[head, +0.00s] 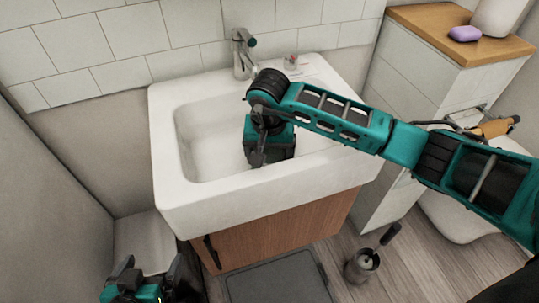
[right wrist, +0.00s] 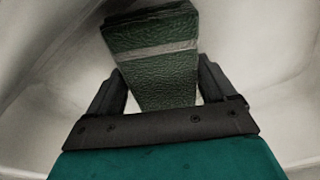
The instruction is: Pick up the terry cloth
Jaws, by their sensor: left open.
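The terry cloth (right wrist: 152,50) is dark green with a pale stripe and shows in the right wrist view. My right gripper (right wrist: 160,85) has one finger on each side of it, set wide apart, and the cloth's near end narrows between them. The cloth's edges look close to or touching the fingertips; I cannot tell if it is gripped. In the head view, my right gripper (head: 262,155) points down inside the white sink (head: 205,140). The cloth is hidden there behind it. My left gripper (head: 150,275) is open and empty at the bottom left, low in front of the sink cabinet.
A tap (head: 243,52) stands at the sink's back edge near my right arm. A wooden-topped cabinet (head: 425,70) with a purple soap (head: 465,33) is on the right. A brush holder (head: 362,265) stands on the floor. A grey mat (head: 277,280) lies before the sink cabinet (head: 270,225).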

